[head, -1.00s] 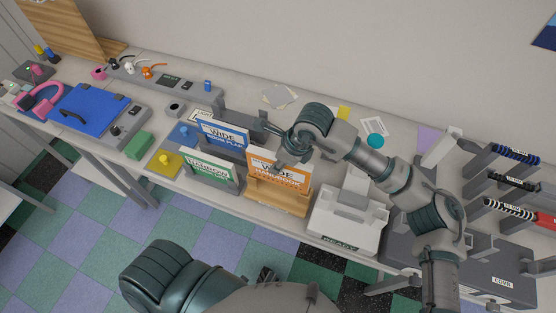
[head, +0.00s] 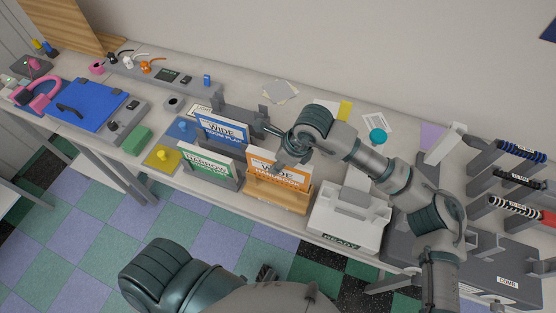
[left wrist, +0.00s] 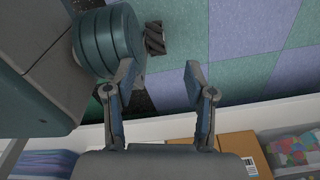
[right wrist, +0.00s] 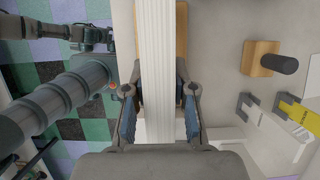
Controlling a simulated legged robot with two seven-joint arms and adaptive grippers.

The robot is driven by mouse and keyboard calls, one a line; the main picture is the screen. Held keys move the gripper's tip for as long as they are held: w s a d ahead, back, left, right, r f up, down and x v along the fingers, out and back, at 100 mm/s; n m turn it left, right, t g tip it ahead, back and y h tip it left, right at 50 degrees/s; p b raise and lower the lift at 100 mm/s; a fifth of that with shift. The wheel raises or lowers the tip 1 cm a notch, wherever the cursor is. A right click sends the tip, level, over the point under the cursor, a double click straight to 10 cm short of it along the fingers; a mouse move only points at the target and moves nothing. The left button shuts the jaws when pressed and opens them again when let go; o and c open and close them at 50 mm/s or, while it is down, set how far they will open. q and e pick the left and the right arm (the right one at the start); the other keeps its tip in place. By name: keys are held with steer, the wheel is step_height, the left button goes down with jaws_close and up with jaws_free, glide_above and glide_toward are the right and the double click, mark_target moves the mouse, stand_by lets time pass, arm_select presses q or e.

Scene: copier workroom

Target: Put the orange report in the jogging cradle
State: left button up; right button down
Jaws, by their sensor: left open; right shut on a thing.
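The orange report (head: 278,168) stands upright, its lower part behind the front of a wooden stand (head: 277,196) at the table's front edge. My right gripper (head: 290,150) is shut on the report's upper part. In the right wrist view the report's white page edge (right wrist: 155,70) runs between the fingers (right wrist: 160,115), with wood (right wrist: 181,30) beyond. No label marks the jogging cradle; I cannot tell whether the wooden stand is it. My left gripper (left wrist: 155,85) is open and empty over the floor in the left wrist view.
A blue report (head: 222,130) and a green report (head: 207,165) stand in grey holders to the left. A grey unit marked READY (head: 345,220) stands close to the right. Racks with combs (head: 515,180) are farther right. Loose papers (head: 280,92) lie behind.

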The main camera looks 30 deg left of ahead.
arm_select(q)
steer(key=shift+s+a+f+b, duration=0.1)
steer(key=shift+s+f+b, duration=0.15)
steer(key=shift+f+b, duration=0.25)
steer(key=shift+s+a+f+b, duration=0.1)
steer(key=shift+s+f+b, duration=0.15)
steer(key=shift+f+b, duration=0.25)
arm_select(e)
steer(key=shift+f, duration=1.25)
arm_select(q)
steer(key=shift+s+d+f+b, duration=0.15)
steer(key=shift+s+f+b, duration=0.1)
steer(key=shift+f+b, duration=0.55)
arm_select(e)
steer(key=shift+f, duration=1.15)
steer(key=c, duration=0.9)
jaws_free()
steer(key=shift+o, duration=0.2)
steer(key=shift+v, duration=3.9)
